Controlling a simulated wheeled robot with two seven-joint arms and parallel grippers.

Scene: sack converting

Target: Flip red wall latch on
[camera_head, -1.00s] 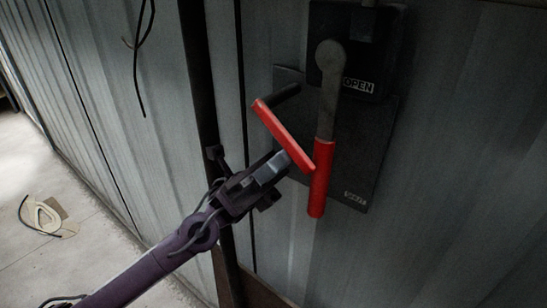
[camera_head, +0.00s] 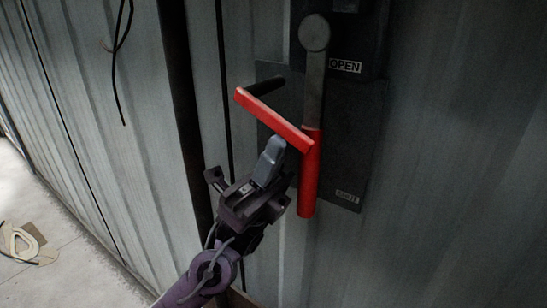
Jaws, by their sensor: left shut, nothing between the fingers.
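The red wall latch is a lever on a dark plate. Its grey arm hangs from a round pivot near the OPEN label, and its red grip (camera_head: 309,185) points down toward the lower label. A red bar (camera_head: 272,118) slants from upper left down to the grip, with a short black rod behind its upper end. My left gripper (camera_head: 274,150) is shut and empty. Its fingertips are just below the red bar and left of the red grip; I cannot tell whether they touch. My right gripper is not in view.
The dark backing plate (camera_head: 350,135) is fixed to a corrugated metal wall (camera_head: 450,160). A dark vertical post (camera_head: 176,90) stands left of the latch. Black cables (camera_head: 119,60) hang on the wall at the upper left. Coiled material (camera_head: 22,243) lies on the floor at lower left.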

